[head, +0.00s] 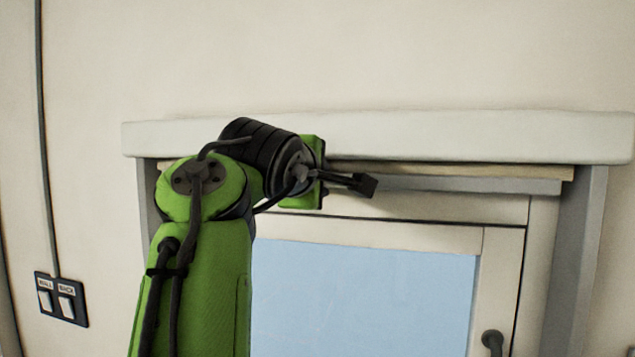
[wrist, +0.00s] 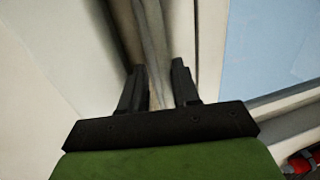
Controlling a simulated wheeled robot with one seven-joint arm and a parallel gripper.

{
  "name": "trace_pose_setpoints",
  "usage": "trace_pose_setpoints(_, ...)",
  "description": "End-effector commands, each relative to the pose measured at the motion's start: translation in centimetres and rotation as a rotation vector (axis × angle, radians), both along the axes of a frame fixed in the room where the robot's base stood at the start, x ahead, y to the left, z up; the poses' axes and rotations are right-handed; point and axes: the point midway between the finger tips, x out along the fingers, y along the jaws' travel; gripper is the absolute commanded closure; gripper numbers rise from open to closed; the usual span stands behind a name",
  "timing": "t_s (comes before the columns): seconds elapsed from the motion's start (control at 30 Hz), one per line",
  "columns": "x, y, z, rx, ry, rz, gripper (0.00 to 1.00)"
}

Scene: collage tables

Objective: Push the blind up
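The blind (head: 450,170) is a thin cream band with a grey bar (head: 520,185) along its lower side, close under the white ledge above the window. A narrow pale strip (wrist: 152,30), probably the blind's edge, runs between or behind the fingers. Space shows beside it, and contact cannot be told.
The white ledge (head: 400,135) juts out above the blind and my wrist. Below is the window with a blue pane (head: 370,300) and a dark handle (head: 492,340). A switch plate (head: 62,298) is on the left wall. A red object (wrist: 302,163) shows in the wrist view's lower right corner.

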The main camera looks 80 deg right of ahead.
Motion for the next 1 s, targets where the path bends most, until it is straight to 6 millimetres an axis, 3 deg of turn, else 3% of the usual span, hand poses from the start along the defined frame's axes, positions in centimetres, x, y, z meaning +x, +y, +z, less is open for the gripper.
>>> trace_pose_setpoints(0.47,0.1,0.6,-0.1,0.003,0.000,-0.003,0.71)
trace_pose_setpoints(0.77,1.0,5.8,0.8,0.000,-0.002,-0.001,0.71)
trace_pose_setpoints(1.0,1.9,11.7,2.3,-0.003,0.001,-0.001,0.71)
